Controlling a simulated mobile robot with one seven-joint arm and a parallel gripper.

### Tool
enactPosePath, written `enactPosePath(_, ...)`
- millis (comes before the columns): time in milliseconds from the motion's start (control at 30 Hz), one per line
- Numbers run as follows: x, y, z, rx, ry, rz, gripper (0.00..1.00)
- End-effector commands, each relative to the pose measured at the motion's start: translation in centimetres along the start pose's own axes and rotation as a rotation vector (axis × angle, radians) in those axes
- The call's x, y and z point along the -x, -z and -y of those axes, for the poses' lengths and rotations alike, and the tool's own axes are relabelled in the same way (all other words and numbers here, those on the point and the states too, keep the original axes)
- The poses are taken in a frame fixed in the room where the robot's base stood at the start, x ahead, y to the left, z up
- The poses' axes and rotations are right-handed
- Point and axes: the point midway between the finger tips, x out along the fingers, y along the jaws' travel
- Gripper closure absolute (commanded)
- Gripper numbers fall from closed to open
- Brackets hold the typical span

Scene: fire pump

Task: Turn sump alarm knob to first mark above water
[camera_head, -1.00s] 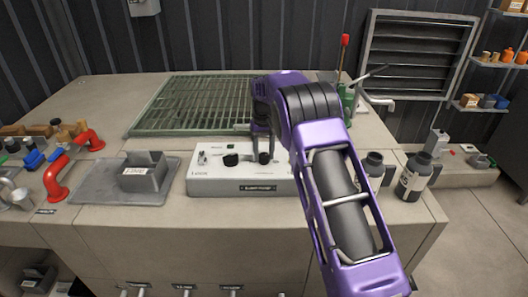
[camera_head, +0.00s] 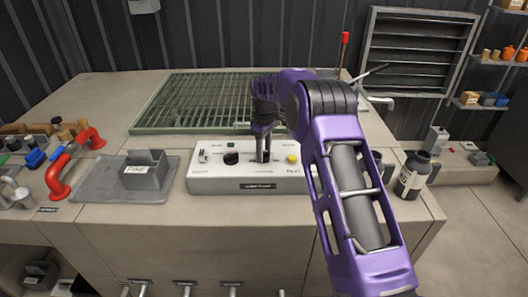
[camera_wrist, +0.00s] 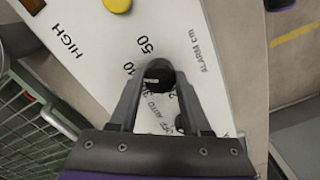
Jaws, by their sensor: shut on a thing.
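A white control box (camera_head: 215,185) stands on the bench in the head view. My gripper (camera_head: 263,158) points down at it and is shut on the black alarm knob. In the wrist view my gripper (camera_wrist: 160,85) has one finger on each side of the alarm knob (camera_wrist: 160,72). Printed scale numbers, including 50 and 30, surround this knob, with "ALARM cm" beside them. The knob's pointer direction is not clear, and the fingers hide part of the scale. A second black knob (camera_head: 231,158) sits to the left on the box. I cannot make out a water level.
A yellow button (camera_head: 292,158) is on the box, right of my gripper. A green grating (camera_head: 185,105) lies behind the box. A grey tray (camera_head: 95,185) with a grey holder (camera_head: 145,173) and a red pipe (camera_head: 62,175) are left.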

Motion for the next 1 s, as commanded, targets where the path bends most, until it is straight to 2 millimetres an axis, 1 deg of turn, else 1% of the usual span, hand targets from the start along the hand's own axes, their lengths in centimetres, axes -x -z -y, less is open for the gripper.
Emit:
enactPosePath(233, 0.01, -0.01, -0.05, 0.041, -0.001, 0.0, 1.0)
enactPosePath(600, 0.01, -0.01, -0.04, 0.044, -0.001, 0.0, 1.0)
enactPosePath(633, 0.0, -0.01, -0.05, 0.044, -0.001, 0.0, 0.51)
enactPosePath(700, 0.0, -0.01, -0.04, 0.044, -0.001, 0.0, 0.38)
enactPosePath(800, 0.0, -0.01, -0.03, 0.044, -0.001, 0.0, 0.22)
enactPosePath(1000, 0.0, 0.0, -0.01, 0.044, 0.0, 0.0, 0.22)
